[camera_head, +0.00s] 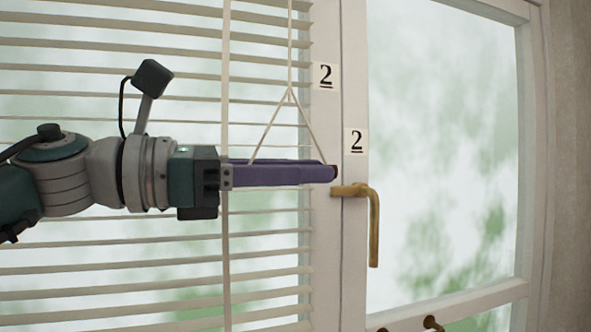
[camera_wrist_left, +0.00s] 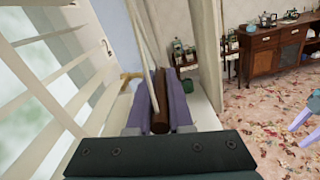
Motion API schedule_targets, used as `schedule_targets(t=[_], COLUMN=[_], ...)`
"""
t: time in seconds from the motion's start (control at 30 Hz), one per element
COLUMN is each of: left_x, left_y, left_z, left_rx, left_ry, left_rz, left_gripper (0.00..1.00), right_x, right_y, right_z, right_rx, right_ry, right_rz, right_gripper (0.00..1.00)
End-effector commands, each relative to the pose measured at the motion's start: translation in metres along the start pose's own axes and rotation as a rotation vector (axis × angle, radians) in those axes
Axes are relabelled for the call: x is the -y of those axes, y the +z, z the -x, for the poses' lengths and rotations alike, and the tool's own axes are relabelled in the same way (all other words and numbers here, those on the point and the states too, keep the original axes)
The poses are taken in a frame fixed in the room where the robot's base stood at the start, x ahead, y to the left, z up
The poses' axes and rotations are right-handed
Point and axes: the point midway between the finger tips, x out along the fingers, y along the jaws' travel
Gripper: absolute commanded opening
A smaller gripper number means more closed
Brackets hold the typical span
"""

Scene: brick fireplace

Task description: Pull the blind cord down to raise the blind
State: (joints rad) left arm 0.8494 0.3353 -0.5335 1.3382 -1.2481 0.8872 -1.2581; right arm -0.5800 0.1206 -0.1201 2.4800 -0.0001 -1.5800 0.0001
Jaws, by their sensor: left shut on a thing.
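The white slatted blind (camera_head: 270,19) hangs over the window on the left in the head view, its slats spread down the picture. The pale blind cord (camera_head: 290,60) hangs at its right side and splits into two strands in a triangle. My left gripper (camera_head: 330,173) reaches in from the left with purple fingers level, shut on a brown wooden bar at the cord's lower end. This bar (camera_wrist_left: 161,100) shows between the fingers in the left wrist view, with the cord strands (camera_wrist_left: 146,50) rising from it. Most of the bar is hidden in the head view.
A brass window handle (camera_head: 373,225) sticks out just right of and below the fingertips. White window frames carry labels "2" (camera_head: 325,76). In the wrist view, a wooden cabinet (camera_wrist_left: 275,50) stands far off beyond a patterned floor (camera_wrist_left: 255,125).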

Motion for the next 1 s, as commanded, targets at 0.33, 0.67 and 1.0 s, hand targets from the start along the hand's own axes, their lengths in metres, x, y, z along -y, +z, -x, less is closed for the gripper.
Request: schedule_targets(t=[0.33,0.67,1.0], left_x=[-0.0001,-0.0001,0.001], left_y=[0.0001,0.0001,-0.0054], left_z=[0.0002,0.0002,0.0002], left_rx=[0.0,0.0,0.0], left_ry=[0.0,0.0,0.0], left_rz=[0.001,0.001,0.001], left_gripper=[0.0,0.0,0.0], right_x=[-0.0001,-0.0001,0.0002], right_y=[-0.0002,-0.0002,0.0016], right_z=[0.0,0.0,-0.0057], right_rx=[0.0,0.0,-0.001], right_ry=[0.0,0.0,0.0], right_rz=[0.0,0.0,0.0], right_gripper=[0.5,0.5,0.5])
